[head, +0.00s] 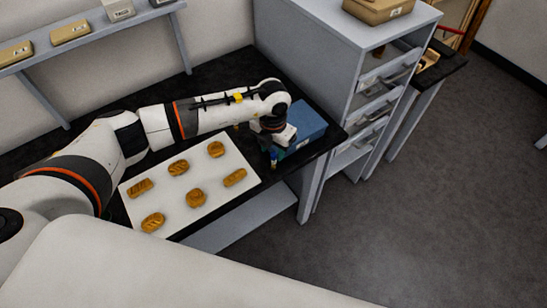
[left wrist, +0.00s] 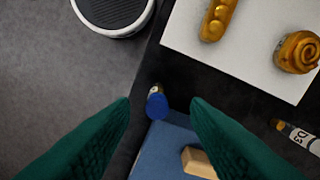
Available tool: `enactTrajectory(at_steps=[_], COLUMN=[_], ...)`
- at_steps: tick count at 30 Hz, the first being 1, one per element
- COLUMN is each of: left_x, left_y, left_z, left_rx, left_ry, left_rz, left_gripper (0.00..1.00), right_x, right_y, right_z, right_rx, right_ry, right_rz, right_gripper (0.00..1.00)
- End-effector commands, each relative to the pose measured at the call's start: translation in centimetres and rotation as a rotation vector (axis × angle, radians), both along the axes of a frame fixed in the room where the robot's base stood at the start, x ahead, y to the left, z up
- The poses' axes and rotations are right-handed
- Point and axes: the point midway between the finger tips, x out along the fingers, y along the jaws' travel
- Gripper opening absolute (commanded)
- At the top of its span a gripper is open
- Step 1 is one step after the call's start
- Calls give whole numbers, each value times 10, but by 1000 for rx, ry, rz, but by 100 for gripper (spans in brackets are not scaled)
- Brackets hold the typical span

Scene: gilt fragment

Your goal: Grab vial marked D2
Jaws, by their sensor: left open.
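A vial with a blue cap (left wrist: 157,106) stands near the table's edge, seen nearly from above in the left wrist view; its label cannot be read. It also shows small in the head view (head: 273,162). My left gripper (left wrist: 160,101), with green fingers, is open above it, and the cap shows between the fingertips with a gap on each side. A second vial, its label reading D3 (left wrist: 303,139), lies at the right of the left wrist view. No label D2 is readable. My right gripper is not in view.
A blue box (head: 306,123) is close beside the capped vial; a tan block (left wrist: 197,163) shows over it. A white board (head: 215,198) with several pastries lies left on the black table (head: 222,72). A grey drawer cabinet (head: 315,60) stands at the right.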

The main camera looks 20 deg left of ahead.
Motion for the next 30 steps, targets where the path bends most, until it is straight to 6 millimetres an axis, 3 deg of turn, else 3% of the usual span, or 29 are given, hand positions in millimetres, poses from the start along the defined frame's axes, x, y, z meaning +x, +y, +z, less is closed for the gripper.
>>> enactTrajectory(at_steps=[2,7,15,23,30], left_x=[-1,0,0,1,1], left_y=[-3,-2,-2,-2,-2], left_z=[-8,-32,-37,-36,-36], left_rx=[0,0,-1,-1,-1], left_ry=[6,3,1,1,1], left_rz=[2,1,0,0,0], left_gripper=[43,43,43,2,0], right_x=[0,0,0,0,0], right_y=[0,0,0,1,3], right_z=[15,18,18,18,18], right_rx=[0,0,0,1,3], right_ry=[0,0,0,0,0], right_rz=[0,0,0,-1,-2], right_gripper=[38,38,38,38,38])
